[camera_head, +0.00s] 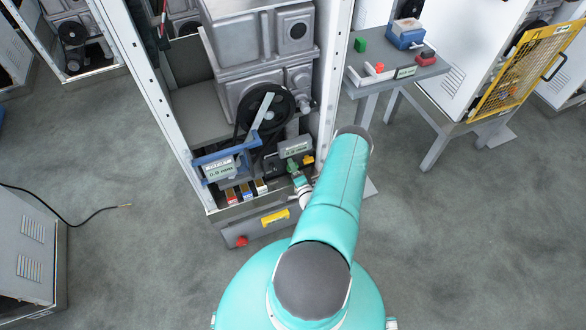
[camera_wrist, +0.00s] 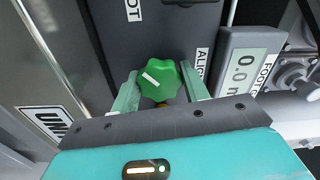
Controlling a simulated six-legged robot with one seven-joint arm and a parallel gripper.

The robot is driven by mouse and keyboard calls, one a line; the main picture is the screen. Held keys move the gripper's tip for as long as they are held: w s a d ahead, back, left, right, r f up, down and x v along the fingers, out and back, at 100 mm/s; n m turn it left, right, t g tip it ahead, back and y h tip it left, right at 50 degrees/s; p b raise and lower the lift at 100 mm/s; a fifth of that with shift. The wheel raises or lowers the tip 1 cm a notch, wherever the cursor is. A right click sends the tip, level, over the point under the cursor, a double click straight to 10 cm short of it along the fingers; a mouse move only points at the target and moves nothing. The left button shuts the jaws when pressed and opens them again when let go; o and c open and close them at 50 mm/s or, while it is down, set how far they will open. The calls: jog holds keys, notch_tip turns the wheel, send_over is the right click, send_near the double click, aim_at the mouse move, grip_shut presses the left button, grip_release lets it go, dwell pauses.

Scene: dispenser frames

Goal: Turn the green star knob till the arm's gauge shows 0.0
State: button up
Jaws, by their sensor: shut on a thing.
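The green star knob (camera_wrist: 158,79) has a white mark pointing to the upper left in the wrist view. My gripper (camera_wrist: 161,86) has a finger on each side of it and is shut on it. In the head view, the knob (camera_head: 292,165) is small, at the tip of my gripper (camera_head: 297,175). The blue arm (camera_head: 226,149) carries a gauge (camera_head: 220,172) that seems to read 0.9 mm, but its last digit is too small to be sure. A separate grey gauge labelled FOOT (camera_wrist: 249,70) reads 0.0; its unit is partly cut off.
A black pulley (camera_head: 264,108) with a belt sits above the knob inside the white cabinet frame (camera_head: 163,120). Small coloured cartridges (camera_head: 246,190) stand to the left. A side table (camera_head: 398,79) with small blocks is at right. The floor around is mostly clear.

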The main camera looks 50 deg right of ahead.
jog(key=shift+m, duration=0.5)
jog(key=o, duration=0.7)
jog(key=v, duration=1.4)
